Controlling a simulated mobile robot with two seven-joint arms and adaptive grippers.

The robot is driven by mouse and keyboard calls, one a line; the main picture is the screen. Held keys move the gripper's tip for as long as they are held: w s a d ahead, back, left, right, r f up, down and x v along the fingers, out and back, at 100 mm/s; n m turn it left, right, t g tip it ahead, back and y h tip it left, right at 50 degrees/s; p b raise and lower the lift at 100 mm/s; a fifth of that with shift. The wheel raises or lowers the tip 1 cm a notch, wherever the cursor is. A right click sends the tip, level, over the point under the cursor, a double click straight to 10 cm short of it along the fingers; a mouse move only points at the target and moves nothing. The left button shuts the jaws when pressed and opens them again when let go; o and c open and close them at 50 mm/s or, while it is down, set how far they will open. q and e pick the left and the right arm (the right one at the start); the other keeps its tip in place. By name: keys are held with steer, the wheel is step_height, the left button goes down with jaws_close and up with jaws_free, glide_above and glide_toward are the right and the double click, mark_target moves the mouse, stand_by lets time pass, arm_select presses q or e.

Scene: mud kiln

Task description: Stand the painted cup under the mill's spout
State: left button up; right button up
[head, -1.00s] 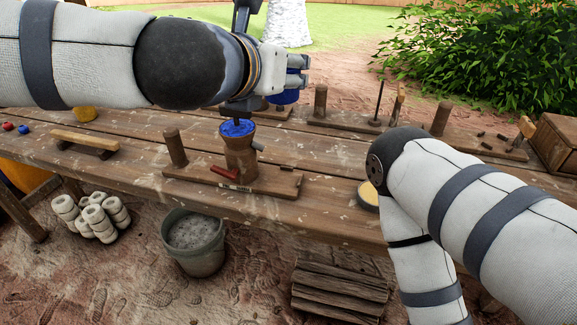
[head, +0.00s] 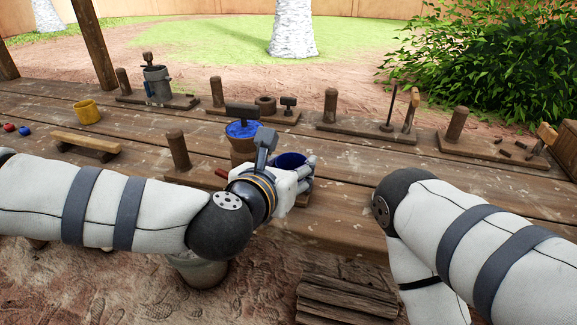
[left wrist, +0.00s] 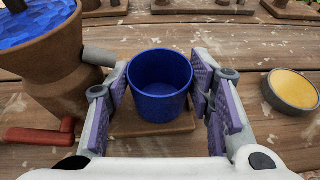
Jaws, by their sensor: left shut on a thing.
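The painted cup (left wrist: 160,85) is blue and upright between the fingers of my left gripper (left wrist: 161,95). My left gripper is shut on it. In the head view the cup (head: 290,160) shows partly behind the gripper (head: 300,182). The mill (head: 243,146) is a brown tapered body with blue stuff in its top. In the left wrist view the mill (left wrist: 60,75) stands left of the cup. Its grey spout (left wrist: 98,56) points at the cup's rim, its tip slightly left of the opening. I cannot tell their heights. My right gripper is not in view.
A red crank handle (left wrist: 38,135) juts from the mill. A dark bowl with yellow contents (left wrist: 292,90) lies right of the gripper. A yellow mug (head: 87,112), a small wooden stand (head: 87,145) and several post-and-board tools stand along the table.

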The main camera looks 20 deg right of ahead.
arm_select(q)
steer(key=shift+f, duration=0.2)
steer(key=o, duration=0.8)
steer(key=shift+o, duration=0.2)
